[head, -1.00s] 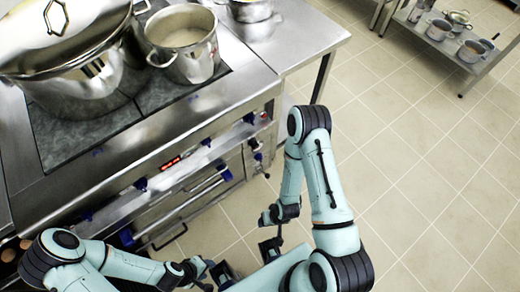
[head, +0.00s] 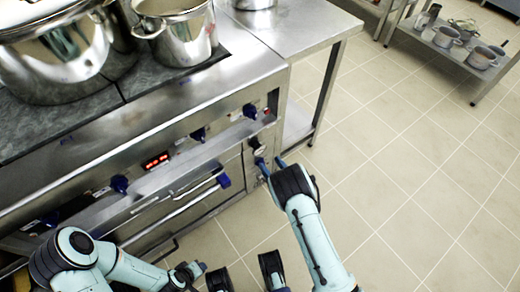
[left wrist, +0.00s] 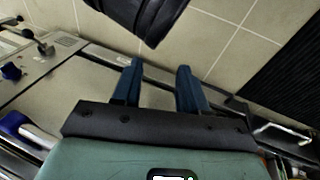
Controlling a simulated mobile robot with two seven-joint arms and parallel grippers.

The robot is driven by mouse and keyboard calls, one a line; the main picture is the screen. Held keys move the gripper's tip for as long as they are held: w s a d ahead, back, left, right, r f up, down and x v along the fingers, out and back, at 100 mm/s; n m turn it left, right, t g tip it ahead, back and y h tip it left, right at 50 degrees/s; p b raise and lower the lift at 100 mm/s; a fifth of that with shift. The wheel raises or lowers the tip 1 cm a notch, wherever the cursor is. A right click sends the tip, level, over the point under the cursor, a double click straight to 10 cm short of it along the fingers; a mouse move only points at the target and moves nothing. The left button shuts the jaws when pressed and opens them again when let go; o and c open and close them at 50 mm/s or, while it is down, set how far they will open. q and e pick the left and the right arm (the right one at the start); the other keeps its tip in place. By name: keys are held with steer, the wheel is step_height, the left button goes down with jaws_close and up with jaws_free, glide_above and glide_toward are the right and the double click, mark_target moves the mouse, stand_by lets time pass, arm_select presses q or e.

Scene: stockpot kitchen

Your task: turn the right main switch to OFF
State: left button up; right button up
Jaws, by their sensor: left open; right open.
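My right gripper (head: 271,162) is open just below and right of this switch. Its left fingertip looks very near it; I cannot tell whether they touch. My left gripper (left wrist: 160,68) is open and empty in the left wrist view, with two dark blue fingers apart. It is low in the head view, away from the switch.
Blue knobs (head: 249,111) and a red display (head: 156,160) line the stove front. An oven handle (head: 180,208) runs below. A steel pot (head: 175,35) stands on the cooktop. A side table (head: 300,35) adjoins the stove's right.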

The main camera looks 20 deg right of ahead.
mark_target(258, 148)
steer(key=b+x, duration=0.1)
steer(key=x, duration=0.3)
steer(key=shift+f, duration=0.1)
arm_select(q)
steer(key=shift+g, duration=0.3)
steer(key=shift+s+a+f+b, duration=0.2)
steer(key=shift+s+a+f, duration=0.05)
steer(key=shift+f, duration=0.45)
steer(key=shift+s+a+f+b, duration=0.2)
steer(key=shift+s+f+b, duration=0.05)
steer(key=shift+f, duration=0.4)
steer(key=shift+s+a+f+b, duration=0.2)
steer(key=shift+s+a+f, duration=0.05)
steer(key=shift+f, duration=0.45)
arm_select(e)
steer(key=shift+x, duration=2.8)
steer(key=c, duration=1)
